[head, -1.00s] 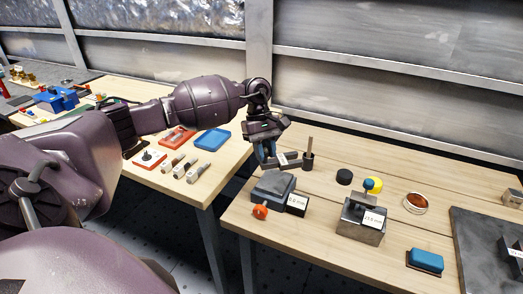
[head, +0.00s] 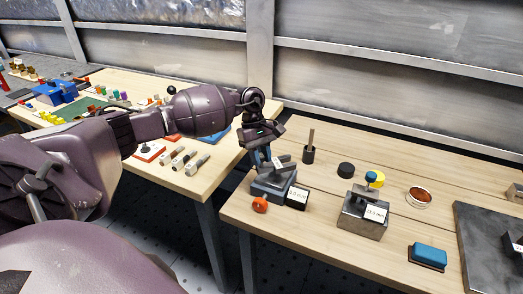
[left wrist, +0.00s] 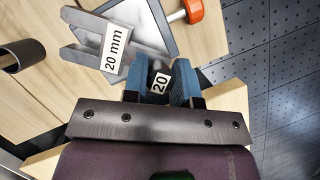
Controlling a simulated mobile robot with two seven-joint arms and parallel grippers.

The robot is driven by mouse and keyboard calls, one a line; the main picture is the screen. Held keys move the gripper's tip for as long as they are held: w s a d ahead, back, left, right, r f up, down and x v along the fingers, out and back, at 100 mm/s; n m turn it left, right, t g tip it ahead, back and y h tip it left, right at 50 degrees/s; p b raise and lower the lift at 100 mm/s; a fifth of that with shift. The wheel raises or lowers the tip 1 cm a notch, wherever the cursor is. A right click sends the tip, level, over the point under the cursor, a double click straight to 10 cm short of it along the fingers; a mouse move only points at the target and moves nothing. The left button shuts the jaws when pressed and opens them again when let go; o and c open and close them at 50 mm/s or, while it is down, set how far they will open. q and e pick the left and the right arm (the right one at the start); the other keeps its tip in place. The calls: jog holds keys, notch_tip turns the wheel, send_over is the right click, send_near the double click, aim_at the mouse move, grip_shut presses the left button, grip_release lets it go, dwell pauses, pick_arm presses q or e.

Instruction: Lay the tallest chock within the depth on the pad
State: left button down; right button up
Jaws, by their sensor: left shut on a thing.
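A small label plate (head: 297,196) beside that block is too blurred to read surely. A dark slab (head: 478,225), possibly the pad, lies at the right edge, with dark labelled pieces (head: 514,247) on it. My right gripper is not in view.
A metal block with a blue-topped clamp and a label (head: 362,215) stands mid-table. Around it are a black puck (head: 346,170), a dark cup holding a rod (head: 309,153), a copper-coloured ring (head: 419,195) and a blue block (head: 428,256). A gap separates the left table.

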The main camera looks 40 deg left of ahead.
pick_arm(q)
jog(key=shift+f, duration=0.4)
jog(key=shift+f+b, duration=0.4)
jog(key=shift+f, duration=0.15)
dwell(0.4)
jog(key=c, duration=0.8)
grip_release()
jog(key=shift+f, duration=0.1)
jog(key=v, duration=1.1)
jog(key=shift+d, duration=0.1)
